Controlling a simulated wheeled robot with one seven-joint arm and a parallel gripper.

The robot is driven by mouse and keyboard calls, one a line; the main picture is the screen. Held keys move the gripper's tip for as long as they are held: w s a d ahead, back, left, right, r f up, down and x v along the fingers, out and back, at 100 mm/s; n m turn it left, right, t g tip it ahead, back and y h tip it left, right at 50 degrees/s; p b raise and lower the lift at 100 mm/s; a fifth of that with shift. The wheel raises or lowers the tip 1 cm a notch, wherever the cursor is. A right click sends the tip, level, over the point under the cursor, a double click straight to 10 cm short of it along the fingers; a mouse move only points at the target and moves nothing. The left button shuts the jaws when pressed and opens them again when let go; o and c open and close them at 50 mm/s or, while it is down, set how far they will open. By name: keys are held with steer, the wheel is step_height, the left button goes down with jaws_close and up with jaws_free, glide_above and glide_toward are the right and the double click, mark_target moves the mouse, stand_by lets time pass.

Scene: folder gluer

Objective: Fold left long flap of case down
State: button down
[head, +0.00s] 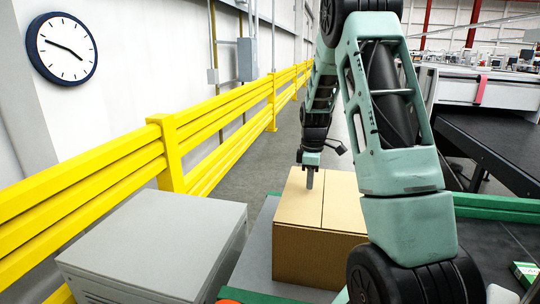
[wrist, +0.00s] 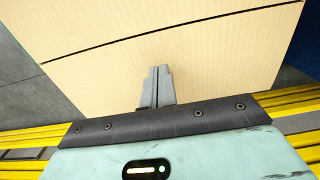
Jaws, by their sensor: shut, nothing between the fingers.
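The cardboard case (head: 300,258) stands on a dark surface in the middle of the head view. Its left long flap (head: 298,208) looks flat across the top, meeting the right flap (head: 340,208) along a narrow dark seam. In the wrist view the left flap (wrist: 215,65) fills the near side of the seam and the other flap (wrist: 120,22) lies beyond it. My gripper (head: 309,186) is shut and empty, pointing down at the left flap. Its fingers (wrist: 159,70) show over that flap in the wrist view; I cannot tell whether they touch it. My arm hides the case's right part.
A grey cabinet (head: 160,240) stands left of the case. A yellow guard rail (head: 90,170) runs along the wall on the left. A green rail (head: 490,208) and a dark conveyor (head: 500,145) lie to the right. Grey floor is open behind the case.

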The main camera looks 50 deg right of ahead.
steer(key=shift+r, duration=0.15)
step_height(320, 180, up, 9)
steer(key=p, duration=0.7)
stand_by(0.6)
steer(key=w+a+f+y+b, duration=0.1)
steer(key=a+b, duration=0.1)
steer(key=a, duration=1.2)
steer(key=w+a+f+b, duration=0.1)
steer(key=w+a+b, duration=0.15)
steer(key=a, duration=1.15)
steer(key=s+a+f+b, duration=0.2)
steer(key=s+a, duration=0.8)
steer(key=s+a+f+n+b, duration=0.1)
steer(key=s+a+f+b, duration=0.1)
steer(key=s+a, duration=0.9)
steer(key=shift+f+n+b, duration=0.3)
steer(key=shift+b, duration=0.3)
steer(key=shift+a, duration=0.1)
